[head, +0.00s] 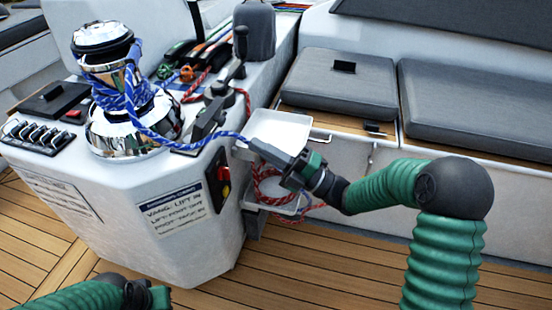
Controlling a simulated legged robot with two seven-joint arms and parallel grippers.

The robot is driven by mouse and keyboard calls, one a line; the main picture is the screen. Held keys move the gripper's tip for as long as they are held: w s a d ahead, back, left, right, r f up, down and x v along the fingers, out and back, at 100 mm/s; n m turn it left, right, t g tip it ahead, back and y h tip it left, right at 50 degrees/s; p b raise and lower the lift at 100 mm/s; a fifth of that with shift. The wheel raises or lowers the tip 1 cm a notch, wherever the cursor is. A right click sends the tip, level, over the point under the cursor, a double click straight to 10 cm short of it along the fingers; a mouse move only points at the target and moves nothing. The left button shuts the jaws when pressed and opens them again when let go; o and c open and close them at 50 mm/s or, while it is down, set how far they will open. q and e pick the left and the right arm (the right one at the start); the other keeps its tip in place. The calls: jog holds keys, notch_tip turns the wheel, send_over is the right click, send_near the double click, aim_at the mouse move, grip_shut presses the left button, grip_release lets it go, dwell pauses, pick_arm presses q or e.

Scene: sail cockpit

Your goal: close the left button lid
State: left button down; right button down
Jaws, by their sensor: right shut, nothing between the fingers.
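A black lidded button housing (52,100) sits on the left of the white console top, with a red button (73,114) showing at its right end. A dark grey flap (208,120) stands tilted up at the console's right edge, beside a black lever. I cannot tell for certain which of these is the left button lid. My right gripper (256,145) is shut and empty, in front of the white tray right of the console, its tips close to the blue rope's end. My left gripper (150,296) is low at the bottom left, its fingers partly hidden, away from the console top.
A chrome winch (125,125) wrapped in blue rope (120,92) stands mid-console. Several switches (35,136) line the left edge. A white tray (283,128) and red rope lie right of the console. Grey cushions (340,78) cover the bench. The wooden deck (290,265) is clear.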

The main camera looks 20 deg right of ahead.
aim_at(213, 124)
jog(key=b+x, duration=0.2)
jog(key=x, duration=0.5)
jog(key=shift+d+r, duration=0.1)
jog(key=shift+d, duration=0.1)
